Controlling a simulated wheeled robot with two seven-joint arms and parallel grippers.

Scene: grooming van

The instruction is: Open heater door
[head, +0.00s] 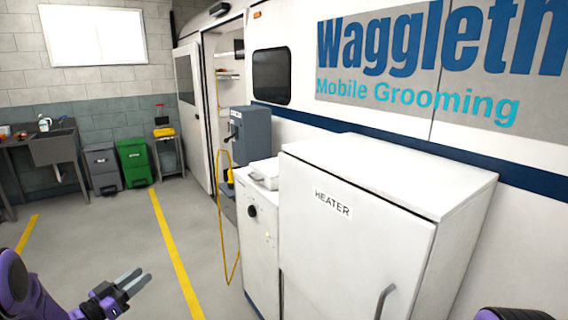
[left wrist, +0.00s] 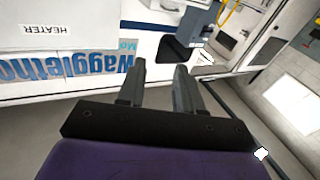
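The heater (head: 390,180) is a large white cabinet at the right of the head view, against the van's side. Its front door (head: 335,240) carries a HEATER label and looks shut. A grey bar handle (head: 384,302) sits low near the door's right edge. My left gripper (head: 142,276) is low at the left of the head view, well apart from the heater. Its two fingers are spread with nothing between them, as the left wrist view also shows (left wrist: 160,66). The heater label (left wrist: 40,29) appears upside down there. My right gripper is out of the head view.
A smaller white cabinet (head: 258,240) with a dark knob stands left of the heater. A yellow hose (head: 222,215) hangs beside it. Green (head: 135,163) and grey bins (head: 103,168) and a sink (head: 52,148) are at the back left. The floor (head: 110,235) between is clear.

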